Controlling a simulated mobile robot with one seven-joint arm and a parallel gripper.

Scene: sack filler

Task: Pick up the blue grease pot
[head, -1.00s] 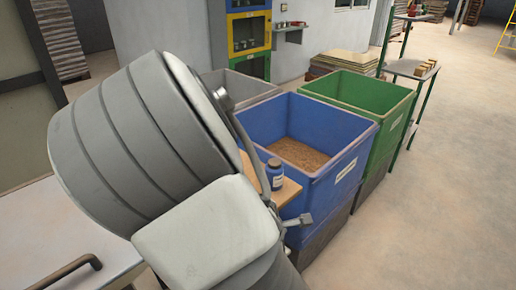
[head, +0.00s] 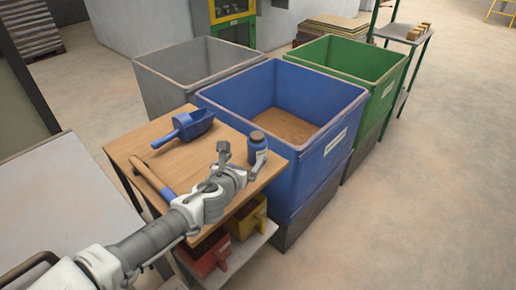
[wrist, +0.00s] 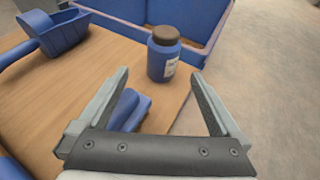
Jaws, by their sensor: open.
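The blue grease pot (head: 257,147) has a dark brown lid and a pale label. It stands upright near the far right corner of the small wooden table (head: 150,140), beside the blue bin. In the wrist view the pot (wrist: 163,58) is beyond my open fingertips, a little right of centre between them. My gripper (head: 241,162) is over the table close to the pot, and no contact shows. In the wrist view my gripper (wrist: 160,80) is open and empty. A blue object (wrist: 127,108) lies on the table between the fingers, nearer the palm.
A blue scoop (head: 186,128) and a wooden-handled tool (head: 152,180) lie on the table. The blue bin (head: 325,155) borders the table's far side; grey (head: 165,85) and green (head: 385,100) bins stand nearby. Red (head: 208,258) and yellow (head: 248,218) boxes sit on the lower shelf.

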